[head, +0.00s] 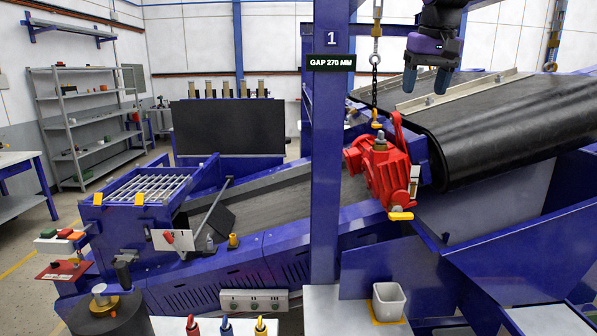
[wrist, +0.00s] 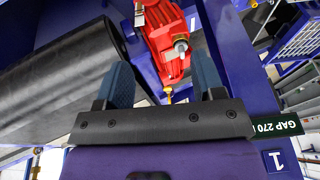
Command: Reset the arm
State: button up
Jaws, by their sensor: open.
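My gripper (head: 427,78) hangs at the top right of the head view, above the belt beside the blue post. Its two blue fingers point down and are apart, with nothing between them. In the wrist view my gripper (wrist: 165,85) shows both fingers spread, and the red motor unit (wrist: 168,42) lies beyond the gap between them. In the head view the red motor unit (head: 384,172) hangs below a chain, to the lower left of my gripper and apart from it.
A blue post (head: 328,150) with a "GAP 270 MM" sign (head: 331,63) stands left of my gripper. The black belt drum (head: 490,140) is below it. A chain (head: 375,75) hangs close to its left. A white cup (head: 388,301) stands at the lower right.

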jog(key=s+d+f+t, duration=0.1)
jog(key=s+f, duration=0.2)
jog(key=s, duration=0.7)
jog(key=s+d+f, duration=0.2)
jog(key=s, duration=0.7)
jog(key=s+f+t, duration=0.1)
jog(key=s+f, duration=1)
jog(key=s, duration=0.3)
jog(key=shift+d+f, duration=0.15)
jog(key=shift+d, duration=0.05)
jog(key=shift+s, duration=0.1)
